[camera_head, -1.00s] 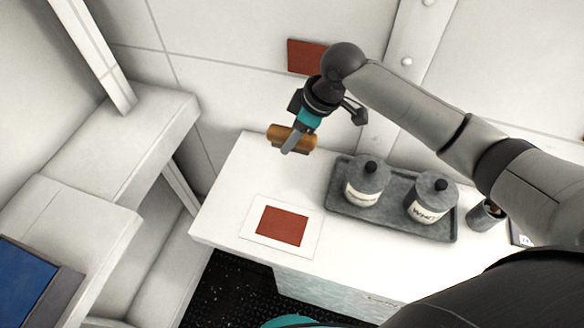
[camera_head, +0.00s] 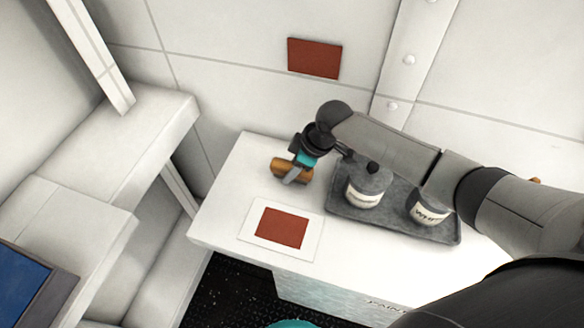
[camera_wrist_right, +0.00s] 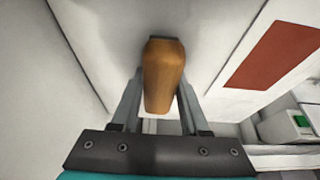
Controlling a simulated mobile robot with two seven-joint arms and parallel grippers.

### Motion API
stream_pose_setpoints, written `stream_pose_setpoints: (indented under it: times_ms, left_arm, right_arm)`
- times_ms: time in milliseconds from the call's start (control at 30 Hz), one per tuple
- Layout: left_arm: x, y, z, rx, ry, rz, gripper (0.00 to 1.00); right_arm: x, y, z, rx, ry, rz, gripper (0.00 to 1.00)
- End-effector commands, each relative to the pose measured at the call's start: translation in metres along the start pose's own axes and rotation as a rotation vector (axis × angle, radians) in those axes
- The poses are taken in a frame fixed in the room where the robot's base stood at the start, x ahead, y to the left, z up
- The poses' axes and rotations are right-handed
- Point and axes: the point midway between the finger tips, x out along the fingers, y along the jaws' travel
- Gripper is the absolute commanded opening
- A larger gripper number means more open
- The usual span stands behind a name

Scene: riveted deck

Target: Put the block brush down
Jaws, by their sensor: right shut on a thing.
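The block brush (camera_head: 284,168) has an orange-brown wooden body. My right gripper (camera_head: 296,174) is shut on it. In the head view the brush is over the back left part of the white counter (camera_head: 232,205), close to the surface; I cannot tell whether it touches. In the right wrist view the brush (camera_wrist_right: 163,78) sits between the two fingers of the right gripper (camera_wrist_right: 158,100), and its underside is mostly hidden. My left gripper is not in view.
A white card with a red-brown rectangle (camera_head: 281,228) lies in front of the brush. A grey tray (camera_head: 400,228) with two labelled jars, one (camera_head: 366,188) at left and one (camera_head: 428,208) at right, stands to the right. A red-brown panel (camera_head: 314,58) is on the wall behind.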

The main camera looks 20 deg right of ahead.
Motion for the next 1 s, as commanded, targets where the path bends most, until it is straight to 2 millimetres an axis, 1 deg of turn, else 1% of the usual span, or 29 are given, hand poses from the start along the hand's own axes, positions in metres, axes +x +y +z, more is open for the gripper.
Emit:
stream_pose_setpoints:
  times_ms: [300,333,500,600,900,1000]
  left_arm:
    - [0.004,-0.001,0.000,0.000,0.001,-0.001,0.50]
    - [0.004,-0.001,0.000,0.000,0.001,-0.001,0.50]
    - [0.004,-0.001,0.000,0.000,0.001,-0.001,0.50]
    - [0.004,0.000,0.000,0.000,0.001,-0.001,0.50]
    - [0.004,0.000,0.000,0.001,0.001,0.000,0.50]
    - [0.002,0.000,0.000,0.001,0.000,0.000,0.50]
  right_arm:
    - [0.008,0.000,0.004,0.002,-0.001,0.000,0.00]
    - [0.009,0.000,0.004,0.002,-0.002,0.000,0.46]
    - [0.010,-0.002,0.005,0.003,-0.006,-0.004,0.65]
    - [0.011,-0.004,0.006,0.003,-0.008,-0.008,0.75]
    - [0.011,-0.005,0.006,0.004,-0.009,-0.013,0.75]
    - [0.007,-0.005,0.004,0.004,-0.008,-0.014,0.75]
